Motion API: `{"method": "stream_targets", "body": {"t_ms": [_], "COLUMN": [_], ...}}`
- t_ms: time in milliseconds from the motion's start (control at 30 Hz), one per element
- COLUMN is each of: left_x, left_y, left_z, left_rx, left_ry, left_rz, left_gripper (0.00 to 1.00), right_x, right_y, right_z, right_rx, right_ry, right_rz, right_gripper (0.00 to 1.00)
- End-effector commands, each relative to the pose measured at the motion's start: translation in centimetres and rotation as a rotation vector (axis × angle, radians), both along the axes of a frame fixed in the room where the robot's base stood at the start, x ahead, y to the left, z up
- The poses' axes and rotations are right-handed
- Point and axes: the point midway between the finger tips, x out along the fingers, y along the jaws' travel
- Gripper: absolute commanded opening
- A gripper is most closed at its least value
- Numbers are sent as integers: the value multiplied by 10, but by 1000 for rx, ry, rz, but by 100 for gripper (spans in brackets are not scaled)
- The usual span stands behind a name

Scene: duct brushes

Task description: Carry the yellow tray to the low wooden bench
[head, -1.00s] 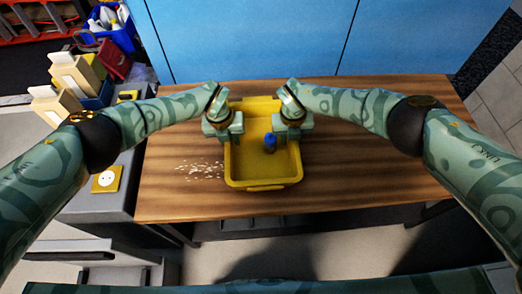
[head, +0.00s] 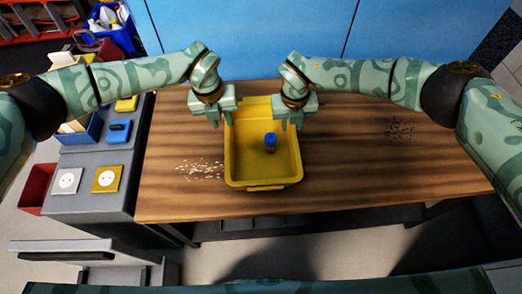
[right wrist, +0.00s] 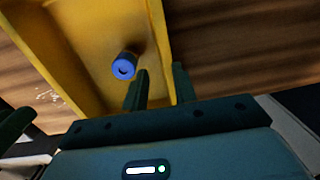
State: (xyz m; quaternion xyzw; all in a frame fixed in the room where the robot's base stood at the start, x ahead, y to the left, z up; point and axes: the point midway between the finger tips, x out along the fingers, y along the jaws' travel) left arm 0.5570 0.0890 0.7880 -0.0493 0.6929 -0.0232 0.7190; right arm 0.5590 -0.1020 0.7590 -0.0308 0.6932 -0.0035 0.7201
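The yellow tray (head: 263,183) rests flat on the wooden bench top (head: 350,180). A small blue-topped cylinder (head: 270,141) stands inside it, also seen in the right wrist view (right wrist: 124,67). My left gripper (head: 220,119) is at the tray's far left side, its fingers apart and pointing down. My right gripper (head: 292,120) is at the far right side. In the right wrist view its two fingers (right wrist: 160,88) are apart, one on each side of the tray's wall (right wrist: 160,40). Whether they touch the wall is unclear.
A grey cabinet (head: 92,195) with sockets and small boxes stands left of the bench. Pale bits (head: 200,170) lie left of the tray, dark bits (head: 399,129) to the right. A blue panel (head: 260,40) closes off the back. The bench's right part is largely clear.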

Motion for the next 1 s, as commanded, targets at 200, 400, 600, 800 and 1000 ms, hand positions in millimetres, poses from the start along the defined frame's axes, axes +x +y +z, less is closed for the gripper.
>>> {"method": "stream_targets", "body": {"t_ms": [200,400,600,800,1000], "left_x": [0,0,0,0,2], "left_y": [0,0,0,0,-6], "left_z": [0,0,0,0,10], "left_rx": [0,0,0,0,-39], "left_ry": [0,0,0,0,12], "left_rz": [0,0,0,0,49], "left_gripper": [25,25,25,25,25], "right_x": [-1,-2,-2,-2,3], "right_y": [2,2,2,2,-1], "right_z": [36,44,43,43,67], "right_rx": [0,-1,-1,-1,31], "right_ry": [-1,1,1,1,13], "right_rz": [1,0,0,0,1], "right_gripper": [28,28,28,28,28]}}
